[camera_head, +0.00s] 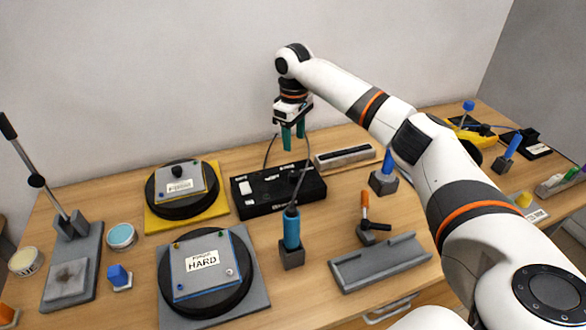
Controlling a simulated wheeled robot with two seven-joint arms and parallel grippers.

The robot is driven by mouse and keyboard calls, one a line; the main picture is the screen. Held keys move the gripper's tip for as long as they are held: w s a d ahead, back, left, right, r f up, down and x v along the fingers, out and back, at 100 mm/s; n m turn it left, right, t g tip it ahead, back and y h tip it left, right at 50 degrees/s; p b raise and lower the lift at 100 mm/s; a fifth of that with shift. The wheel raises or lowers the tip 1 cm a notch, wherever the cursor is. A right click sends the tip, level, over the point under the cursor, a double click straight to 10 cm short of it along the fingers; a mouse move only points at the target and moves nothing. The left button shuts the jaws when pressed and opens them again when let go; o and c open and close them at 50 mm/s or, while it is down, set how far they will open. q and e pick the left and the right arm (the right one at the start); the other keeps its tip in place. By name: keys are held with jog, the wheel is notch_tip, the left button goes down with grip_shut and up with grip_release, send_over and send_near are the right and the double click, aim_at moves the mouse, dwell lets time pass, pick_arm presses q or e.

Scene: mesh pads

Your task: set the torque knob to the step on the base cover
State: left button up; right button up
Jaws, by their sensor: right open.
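My right gripper (293,138) hangs with its teal fingers pointing down above the back edge of a black control box (278,197). Its fingers are apart and nothing shows between them. The box carries small white labels and light parts on top; I cannot make out a torque knob for certain. A blue-edged grey cover (212,282) lies on the front black disc, with a white card whose large word reads "HARD". A smaller cover (196,175) with an unreadable card and a dark knob-like part lies on the rear disc. My left gripper is out of view.
A blue-handled driver (291,230) stands upright in a dark holder before the box. A grey channel tray (380,265), an orange-handled tool (366,210) and a lever press (75,245) stand around. My right arm spans the right side.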

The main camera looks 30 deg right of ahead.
aim_at(294, 173)
jog(key=f, duration=0.3)
jog(key=f+p, duration=0.1)
jog(key=f, duration=0.5)
jog(key=shift+s+a+f, duration=0.2)
jog(key=shift+s+f, duration=0.15)
jog(key=shift+s+a+f, duration=0.1)
jog(key=shift+f, duration=0.6)
jog(key=shift+c, duration=0.5)
jog(key=c, duration=0.9)
jog(key=shift+o, duration=0.2)
jog(key=shift+r+p, duration=0.1)
jog(key=shift+p, duration=0.2)
